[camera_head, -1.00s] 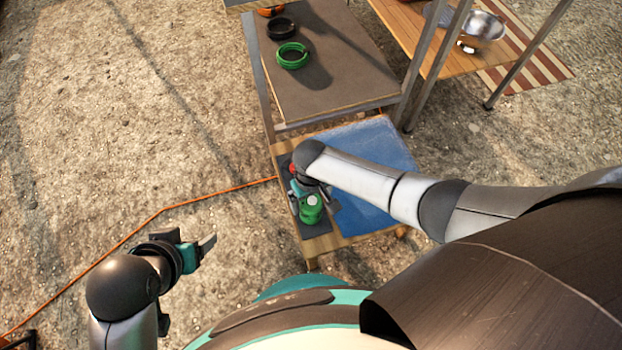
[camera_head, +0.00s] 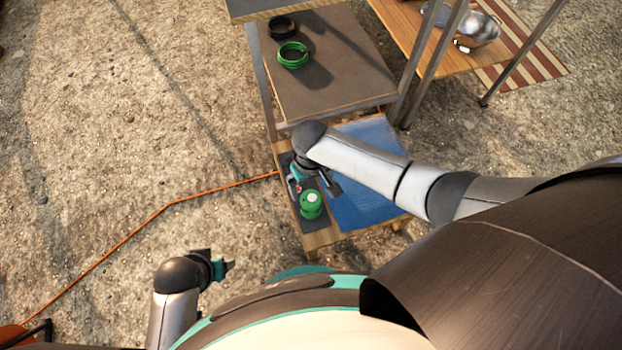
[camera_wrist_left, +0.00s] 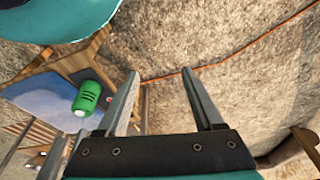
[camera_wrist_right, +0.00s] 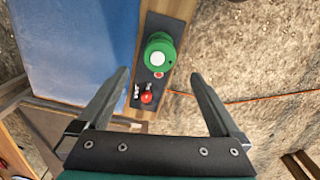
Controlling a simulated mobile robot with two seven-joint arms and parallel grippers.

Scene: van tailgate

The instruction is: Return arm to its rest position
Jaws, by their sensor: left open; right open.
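My right gripper (camera_head: 316,186) is open and empty above the small wooden table, just behind a green canister with a white top (camera_head: 311,204). My left gripper (camera_head: 226,268) is at the lower left over bare ground, close to my base. In the left wrist view its fingers (camera_wrist_left: 166,102) are open with nothing between them.
The table carries a blue mat (camera_head: 365,205) beside the dark mat. Behind it is a grey-topped bench (camera_head: 335,80) with a green coil (camera_head: 293,55) and a black coil (camera_head: 281,27). An orange cable (camera_head: 190,196) crosses open ground.

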